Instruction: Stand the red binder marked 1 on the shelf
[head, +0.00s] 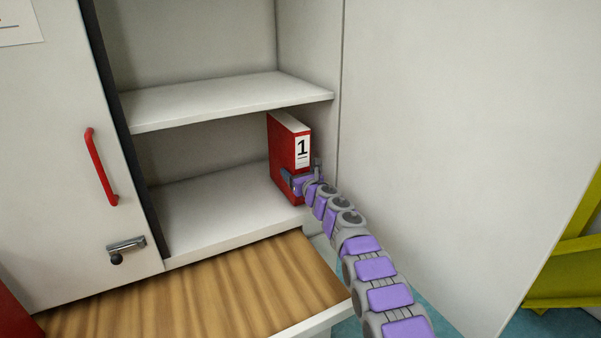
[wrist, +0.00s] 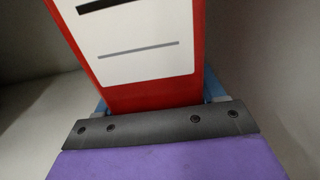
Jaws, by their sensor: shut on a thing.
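The red binder marked 1 (head: 283,155) stands upright at the right end of the lower shelf (head: 210,215), near the cabinet's right wall. Its white label with the black 1 faces outward. My gripper (head: 299,184) is shut on the lower part of its spine. In the wrist view the red binder (wrist: 150,98) fills the space between the jaws, with part of its white label in sight. The fingers are mostly hidden behind the gripper's dark front edge. I cannot tell whether the binder's base fully touches the shelf.
An upper shelf (head: 220,100) runs above the binder. A sliding or hinged door with a red handle (head: 101,167) and a latch (head: 126,248) is at the left. A wood-grained surface (head: 200,290) lies below the shelf. The lower shelf is clear left of the binder.

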